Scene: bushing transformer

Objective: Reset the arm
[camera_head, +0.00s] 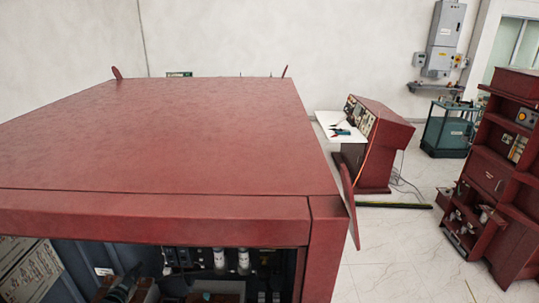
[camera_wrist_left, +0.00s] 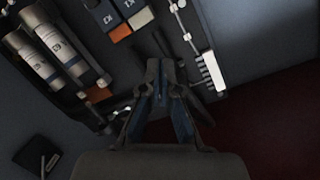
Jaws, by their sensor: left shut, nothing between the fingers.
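My left gripper (camera_wrist_left: 165,72) points into a dark cabinet interior in the left wrist view. Its fingertips are together with nothing between them, and blue shows on the inner sides of the fingers. In the head view the left gripper (camera_head: 128,277) is a small dark shape low in the opening of the red cabinet (camera_head: 180,130), partly cut off by the frame's lower edge. My right gripper is in neither view.
Grey cylinders (camera_wrist_left: 45,58) and small blocks (camera_wrist_left: 122,15) sit close ahead of the gripper. A white ribbed part (camera_wrist_left: 211,72) is to its right. The cabinet top overhangs the opening. A red console (camera_head: 378,140) and red shelf unit (camera_head: 500,165) stand on the right.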

